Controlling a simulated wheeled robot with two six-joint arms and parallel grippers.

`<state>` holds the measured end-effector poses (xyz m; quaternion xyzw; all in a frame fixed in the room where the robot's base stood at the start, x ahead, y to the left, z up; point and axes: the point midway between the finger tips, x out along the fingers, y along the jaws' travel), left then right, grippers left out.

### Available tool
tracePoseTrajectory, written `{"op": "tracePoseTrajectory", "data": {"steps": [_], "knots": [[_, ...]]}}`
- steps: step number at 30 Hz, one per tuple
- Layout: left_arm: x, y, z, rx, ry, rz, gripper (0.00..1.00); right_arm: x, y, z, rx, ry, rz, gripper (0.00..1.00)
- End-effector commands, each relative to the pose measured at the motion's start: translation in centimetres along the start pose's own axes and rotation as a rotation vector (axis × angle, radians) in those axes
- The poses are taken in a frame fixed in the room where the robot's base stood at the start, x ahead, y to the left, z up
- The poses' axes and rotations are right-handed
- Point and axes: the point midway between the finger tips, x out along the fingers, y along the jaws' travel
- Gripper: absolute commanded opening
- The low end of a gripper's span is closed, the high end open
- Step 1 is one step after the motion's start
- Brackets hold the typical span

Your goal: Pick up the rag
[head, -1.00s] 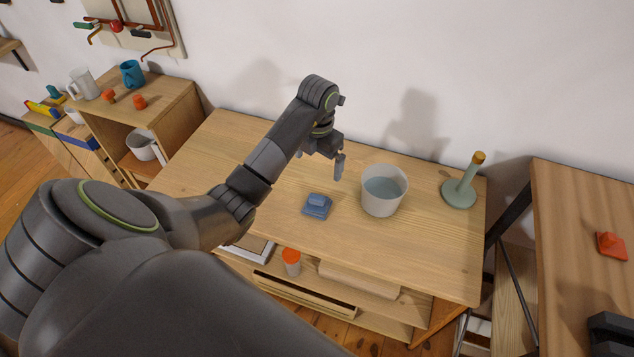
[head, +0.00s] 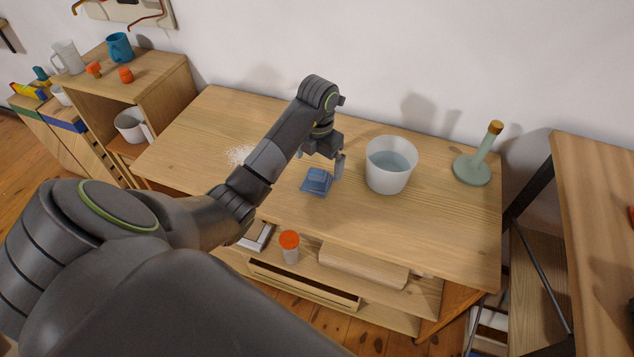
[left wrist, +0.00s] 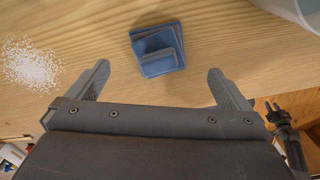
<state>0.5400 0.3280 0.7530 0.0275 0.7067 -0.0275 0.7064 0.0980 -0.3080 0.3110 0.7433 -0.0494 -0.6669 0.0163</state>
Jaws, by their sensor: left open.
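The rag looks like a small blue folded cloth (head: 316,181) lying on the wooden table (head: 420,225), left of a white bucket. In the left wrist view the rag (left wrist: 158,50) lies beyond the fingertips, roughly centred between them. My left gripper (head: 322,160) is above the table just behind the rag; its fingers (left wrist: 160,72) are spread apart with nothing between them. It does not touch the rag as far as I can see.
The white bucket (head: 390,178) holds bluish water and stands close right of the rag. A green stand (head: 474,168) is further right. White grains (head: 240,154) are scattered at the left, partly behind my arm; they also show in the left wrist view (left wrist: 30,64).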

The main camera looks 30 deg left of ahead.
Motion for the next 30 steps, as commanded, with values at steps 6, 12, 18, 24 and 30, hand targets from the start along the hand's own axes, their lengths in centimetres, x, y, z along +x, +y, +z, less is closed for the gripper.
{"op": "tracePoseTrajectory", "data": {"steps": [6,12,18,24,30], "knots": [[0.9,0.0,0.0,0.000,0.000,0.000,1.00,0.6,0.0,-0.1,0.001,-0.005,0.001,0.36],[2.1,0.0,-0.1,0.000,0.000,0.000,1.00,1.4,-0.1,-0.5,0.001,-0.006,0.002,0.36],[4.7,0.0,-0.4,-0.001,0.005,-0.002,1.00,1.6,0.0,-0.9,0.002,-0.008,0.003,0.36],[6.0,0.1,-0.2,0.000,0.000,0.000,1.00,1.5,0.0,-0.9,0.002,-0.008,0.003,0.36],[6.0,0.1,-0.2,0.000,0.000,0.000,0.91,1.5,0.0,-0.9,0.002,-0.008,0.003,0.36]]}}
